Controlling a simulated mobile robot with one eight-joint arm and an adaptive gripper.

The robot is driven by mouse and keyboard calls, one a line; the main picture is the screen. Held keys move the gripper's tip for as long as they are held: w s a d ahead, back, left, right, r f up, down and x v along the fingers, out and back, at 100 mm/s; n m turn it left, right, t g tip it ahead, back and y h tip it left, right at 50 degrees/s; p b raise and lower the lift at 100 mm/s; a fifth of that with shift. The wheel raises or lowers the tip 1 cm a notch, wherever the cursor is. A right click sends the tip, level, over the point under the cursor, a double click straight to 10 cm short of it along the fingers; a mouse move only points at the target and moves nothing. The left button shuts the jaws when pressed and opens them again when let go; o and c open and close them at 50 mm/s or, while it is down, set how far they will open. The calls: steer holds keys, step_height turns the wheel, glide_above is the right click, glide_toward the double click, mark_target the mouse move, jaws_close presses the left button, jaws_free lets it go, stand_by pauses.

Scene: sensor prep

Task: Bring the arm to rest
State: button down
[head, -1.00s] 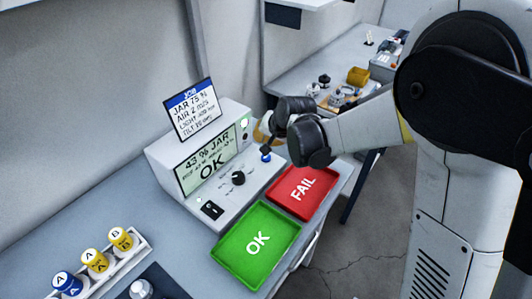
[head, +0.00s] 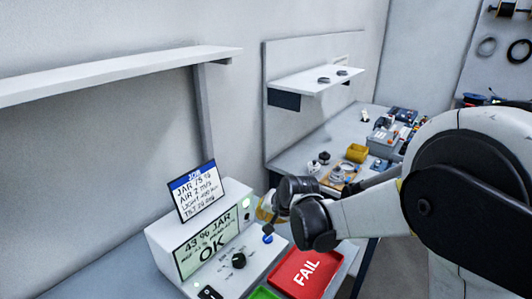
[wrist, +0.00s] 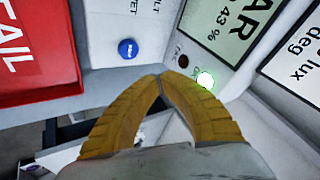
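My gripper (wrist: 160,77) is low in the wrist view. Its two yellow fingers meet at the tips with nothing between them. In the head view my gripper (head: 265,208) is partly hidden behind the dark wrist joints of my arm. It is by the right end of the white test unit (head: 167,243), above the blue button (head: 267,239). In the wrist view the blue button (wrist: 128,48) lies just beyond the fingertips, to their left. My arm is bent, reaching in from the right of the head view.
The unit's screen (head: 195,258) reads "43 % JAR OK", with a job card (head: 196,190) on top. The red FAIL tray (head: 282,281) and green OK tray (head: 264,293) lie in front. A shelf (head: 120,73) hangs above. A second bench (head: 320,146) with parts stands behind.

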steer(key=s+d+r+n+h, duration=0.1)
steer(key=s+d+r, duration=0.55)
steer(key=s, duration=0.25)
steer(key=s+d+r+n+h, duration=0.1)
steer(key=s+d+r, duration=0.4)
steer(key=s+d, duration=0.35)
steer(key=s+d+f+n+h, duration=0.1)
steer(key=s+d, duration=0.3)
steer(key=s, duration=0.6)
steer(key=shift+s+f+t, duration=0.2)
steer(key=shift+f+t, duration=0.05)
steer(key=shift+t, duration=0.05)
steer(key=shift+a, duration=0.1)
